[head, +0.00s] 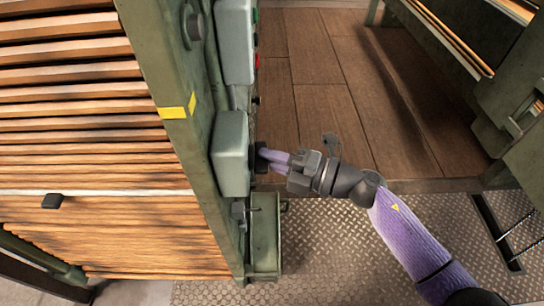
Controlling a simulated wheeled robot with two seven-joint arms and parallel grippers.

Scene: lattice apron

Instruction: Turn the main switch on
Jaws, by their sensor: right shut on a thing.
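The main switch appears to be the dark knob (260,157) on the right face of a grey-green box (231,154), which is mounted on a green post. I see it edge-on, so its setting cannot be told. My right gripper (268,157) comes in from the right, with its pale purple fingers shut on the knob. The fingers partly hide the knob. My left gripper is not in view.
A second grey box (236,40) with green and red buttons sits higher on the post. Wooden slats (75,120) fill the left. A green bench-like frame (500,90) stands at right. The plank floor (325,85) between is clear.

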